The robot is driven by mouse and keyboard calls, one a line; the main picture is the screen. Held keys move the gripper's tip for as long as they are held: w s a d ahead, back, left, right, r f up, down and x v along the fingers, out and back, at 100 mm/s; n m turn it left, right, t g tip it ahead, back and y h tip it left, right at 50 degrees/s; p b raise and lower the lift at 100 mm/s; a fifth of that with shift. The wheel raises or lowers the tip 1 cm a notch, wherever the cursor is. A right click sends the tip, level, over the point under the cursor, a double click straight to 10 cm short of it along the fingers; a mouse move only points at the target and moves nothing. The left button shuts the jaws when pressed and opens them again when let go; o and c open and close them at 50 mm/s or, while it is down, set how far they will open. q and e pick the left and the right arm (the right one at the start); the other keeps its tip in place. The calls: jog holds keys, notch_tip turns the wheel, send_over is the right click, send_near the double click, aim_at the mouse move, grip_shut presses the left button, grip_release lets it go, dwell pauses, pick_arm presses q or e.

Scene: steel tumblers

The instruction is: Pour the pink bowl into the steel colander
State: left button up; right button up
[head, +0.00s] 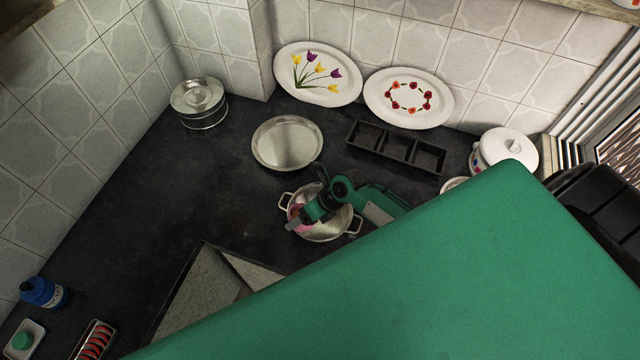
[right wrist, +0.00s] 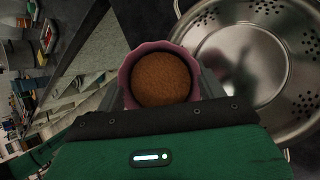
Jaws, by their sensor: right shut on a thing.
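The steel colander (head: 333,227) stands on the dark counter with a handle at each side. It also shows at the right of the right wrist view (right wrist: 240,60), with perforated walls and no contents on the visible part of its floor. My right gripper (head: 298,217) is over the colander's left side, shut on the pink bowl (head: 297,212). In the right wrist view the pink bowl (right wrist: 128,80) sits between the fingers and holds a brown, grainy filling (right wrist: 161,79). Much of the bowl is hidden by the gripper in the head view. My left gripper is not in view.
A round steel pan (head: 287,143) and a black three-part tray (head: 396,148) lie behind the colander. A white lidded pot (head: 503,150) is at right. Two oval plates lean on the tiled wall. The counter left of the colander is clear down to the sink edge.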

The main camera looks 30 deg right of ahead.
jog(key=shift+w+d+f+m+y, duration=0.15)
jog(key=shift+d+f+y, duration=0.15)
jog(key=shift+d+y, duration=0.3)
jog(key=shift+w+d+f+m+y, duration=0.15)
jog(key=shift+d+f+y, duration=0.1)
jog(key=shift+d+y, duration=0.3)
jog(key=shift+g+y+b, duration=0.3)
jog(key=shift+y+b, duration=0.1)
jog(key=shift+y, duration=0.25)
jog(key=shift+w+d+r+m+y+b, duration=0.2)
jog(key=shift+y+b, duration=0.55)
jog(key=shift+b, duration=1.35)
jog(key=shift+s+d+r+m+y+b, duration=0.1)
jog(key=shift+d+r+m+y+b, duration=0.4)
jog(key=shift+b, duration=1.55)
jog(key=shift+w+a+m+y+b, duration=0.1)
jog(key=shift+y+b, duration=0.85)
jog(key=shift+b, duration=1.15)
jog(key=shift+d+r+y+p, duration=0.2)
jog(key=shift+r+y+p, duration=0.4)
jog(key=shift+r+p, duration=0.25)
jog(key=shift+w+d+r+m+y+p, duration=0.1)
jog(key=shift+d+r+m+y+p, duration=0.2)
jog(key=shift+y, duration=0.4)
jog(key=shift+w+d+r+m+y+p, duration=0.1)
jog(key=shift+d+r+m+y+p, duration=0.3)
jog(key=shift+y, duration=0.3)
jog(key=shift+w+d+r+m+y+p, duration=0.1)
jog(key=shift+r+m+y+p, duration=0.1)
jog(key=shift+r+m+y, duration=0.35)
